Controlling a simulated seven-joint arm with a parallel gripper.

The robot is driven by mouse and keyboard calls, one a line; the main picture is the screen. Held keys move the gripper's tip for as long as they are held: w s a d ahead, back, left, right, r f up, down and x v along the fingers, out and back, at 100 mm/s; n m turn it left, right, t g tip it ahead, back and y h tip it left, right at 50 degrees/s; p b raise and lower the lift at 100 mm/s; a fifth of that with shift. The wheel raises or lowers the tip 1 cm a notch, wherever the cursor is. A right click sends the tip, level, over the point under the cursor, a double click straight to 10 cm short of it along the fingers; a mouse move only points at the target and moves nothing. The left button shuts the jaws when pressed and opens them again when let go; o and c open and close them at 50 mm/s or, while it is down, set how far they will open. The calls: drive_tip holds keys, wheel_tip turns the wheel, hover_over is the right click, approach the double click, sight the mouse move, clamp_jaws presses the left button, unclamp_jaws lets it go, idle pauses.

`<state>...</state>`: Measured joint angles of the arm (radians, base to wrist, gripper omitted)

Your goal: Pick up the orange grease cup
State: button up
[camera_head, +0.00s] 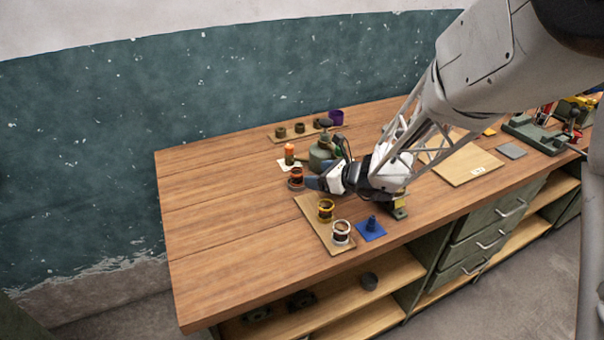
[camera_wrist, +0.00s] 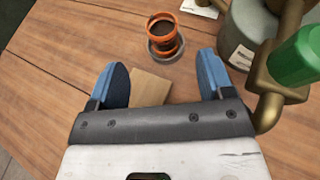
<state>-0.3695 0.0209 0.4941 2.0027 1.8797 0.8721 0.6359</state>
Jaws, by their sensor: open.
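The orange grease cup (camera_head: 296,179) stands on the wooden bench, just left of my gripper's fingertips. In the wrist view the orange cup (camera_wrist: 164,33) is upright, with dark contents and an orange rim, and a grey ring shows around its lower part. My gripper (camera_head: 311,183) is low over the bench. Its two blue fingers show in the wrist view, apart and empty (camera_wrist: 160,76), with the cup beyond the fingertips and roughly in line with the gap. The cup is not between the fingers.
A green oil can (camera_head: 321,155) stands close behind my gripper; its brass and green parts show at the wrist view's right. An orange bottle (camera_head: 289,153) is behind the cup. A board (camera_head: 312,213) holds a yellow cup (camera_head: 325,209) and a white cup (camera_head: 341,231). The bench's left is clear.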

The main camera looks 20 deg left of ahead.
sight(302, 174)
drive_tip(key=shift+w+a+f, duration=0.1)
drive_tip(key=shift+f, duration=0.05)
drive_tip(key=shift+x, duration=1.3)
drive_tip(key=shift+x, duration=2.6)
drive_tip(key=c, duration=1.1)
drive_tip(key=shift+c, duration=0.2)
